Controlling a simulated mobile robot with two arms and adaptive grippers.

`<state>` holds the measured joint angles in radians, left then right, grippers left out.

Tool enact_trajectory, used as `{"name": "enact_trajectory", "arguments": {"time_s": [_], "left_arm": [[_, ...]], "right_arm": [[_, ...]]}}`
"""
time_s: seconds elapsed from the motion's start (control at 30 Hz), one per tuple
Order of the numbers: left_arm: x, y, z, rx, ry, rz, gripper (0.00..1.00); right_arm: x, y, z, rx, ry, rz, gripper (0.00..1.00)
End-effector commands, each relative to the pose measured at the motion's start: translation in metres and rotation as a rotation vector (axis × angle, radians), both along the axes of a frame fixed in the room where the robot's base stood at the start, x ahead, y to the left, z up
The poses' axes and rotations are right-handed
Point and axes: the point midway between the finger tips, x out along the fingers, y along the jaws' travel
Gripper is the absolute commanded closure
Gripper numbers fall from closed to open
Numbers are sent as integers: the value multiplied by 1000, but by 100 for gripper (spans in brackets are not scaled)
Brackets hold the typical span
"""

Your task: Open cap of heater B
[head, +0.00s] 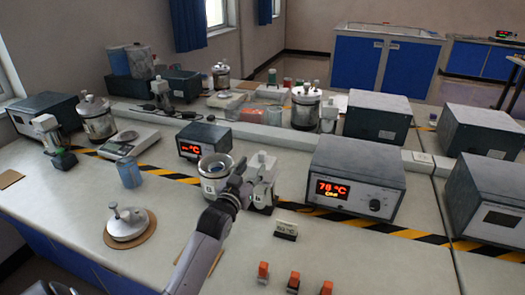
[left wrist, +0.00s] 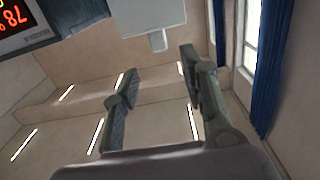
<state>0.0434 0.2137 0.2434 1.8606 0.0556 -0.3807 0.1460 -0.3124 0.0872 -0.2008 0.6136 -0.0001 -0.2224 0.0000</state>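A metal heater pot (head: 214,178) stands mid-bench in the head view. Its round top looks uncovered, and its small label is too small to read surely. A silver cap with a knob (head: 128,222) lies on a round brown mat (head: 146,236) at front left. My left gripper (head: 241,183) is just right of the pot, in front of a white device (head: 262,172), and partly hides both. In the left wrist view its two fingers (left wrist: 158,88) are apart with nothing between them. Whether it touches anything cannot be told.
A control box reading 78 °C (head: 356,186) stands right of the pot, and a smaller box (head: 203,139) behind it. A small card sign (head: 286,230) and several orange switches (head: 294,281) are in front. A blue beaker (head: 130,174) stands left. The front-left bench is mostly clear.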

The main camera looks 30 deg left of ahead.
Motion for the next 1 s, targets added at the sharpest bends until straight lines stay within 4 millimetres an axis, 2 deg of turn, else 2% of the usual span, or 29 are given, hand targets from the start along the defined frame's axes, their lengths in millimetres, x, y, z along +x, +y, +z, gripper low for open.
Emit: {"name": "enact_trajectory", "arguments": {"time_s": [0.03,0.2,0.5,0.7,0.97,1.0], "left_arm": [[12,3,3,1,-1,0,60],[44,11,2,0,0,0,60],[84,20,0,1,1,0,60],[92,22,0,1,0,-1,60],[93,22,0,1,0,-1,60],[93,22,0,1,0,-1,63]], "right_arm": [[2,0,3,0,-3,0,52],[13,1,8,2,-19,0,52],[17,9,12,11,-26,-3,52],[17,13,13,17,-25,-5,52],[15,11,12,14,-23,-5,52],[15,10,12,12,-22,-4,52]]}}
